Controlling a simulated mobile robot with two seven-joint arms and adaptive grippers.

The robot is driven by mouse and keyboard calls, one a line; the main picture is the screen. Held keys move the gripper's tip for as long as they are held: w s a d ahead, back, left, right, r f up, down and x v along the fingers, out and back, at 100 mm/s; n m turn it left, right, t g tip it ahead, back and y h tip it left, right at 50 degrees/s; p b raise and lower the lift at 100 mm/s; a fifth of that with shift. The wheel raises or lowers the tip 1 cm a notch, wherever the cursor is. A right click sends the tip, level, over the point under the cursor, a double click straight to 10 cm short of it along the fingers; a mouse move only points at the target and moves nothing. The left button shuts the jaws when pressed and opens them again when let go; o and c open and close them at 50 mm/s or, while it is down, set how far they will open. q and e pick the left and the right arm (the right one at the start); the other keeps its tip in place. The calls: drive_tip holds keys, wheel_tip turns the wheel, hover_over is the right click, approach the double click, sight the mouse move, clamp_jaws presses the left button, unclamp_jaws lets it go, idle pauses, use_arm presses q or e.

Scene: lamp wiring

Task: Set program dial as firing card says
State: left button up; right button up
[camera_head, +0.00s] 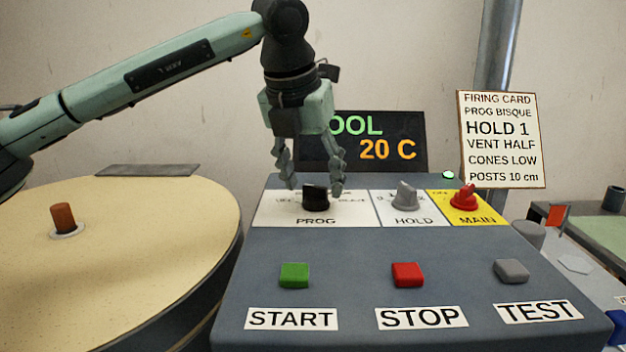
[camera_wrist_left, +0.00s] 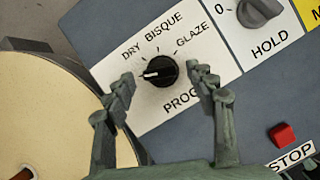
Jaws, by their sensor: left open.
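The black PROG dial (camera_head: 315,198) stands on a white plate at the console's upper left. In the left wrist view the dial (camera_wrist_left: 160,71) has a white pointer mark facing left, just below the word DRY; BISQUE and GLAZE are printed further around. My left gripper (camera_head: 314,184) is open above the dial, one finger to each side. The wrist view shows the fingers apart, with no clear contact on the dial. The firing card (camera_head: 502,139) at the right reads PROG BISQUE, HOLD 1, VENT HALF, CONES LOW, POSTS 10 cm. My right gripper is not in view.
The grey HOLD knob (camera_head: 405,196) and red MAIN knob (camera_head: 464,198) are right of the dial. Green START (camera_head: 294,275), red STOP (camera_head: 408,274) and grey TEST (camera_head: 511,271) buttons lie in front. A display (camera_head: 390,138) reading 20 C stands behind. A round table (camera_head: 130,260) is left.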

use_arm(q)
drive_tip(key=shift+w+d+f, duration=0.1)
drive_tip(key=shift+w+f, duration=0.15)
drive_tip(key=shift+f, duration=0.4)
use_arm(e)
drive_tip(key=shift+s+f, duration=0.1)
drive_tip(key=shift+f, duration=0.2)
use_arm(q)
drive_tip(key=c, duration=1.2)
drive_tip(key=shift+o, duration=0.2)
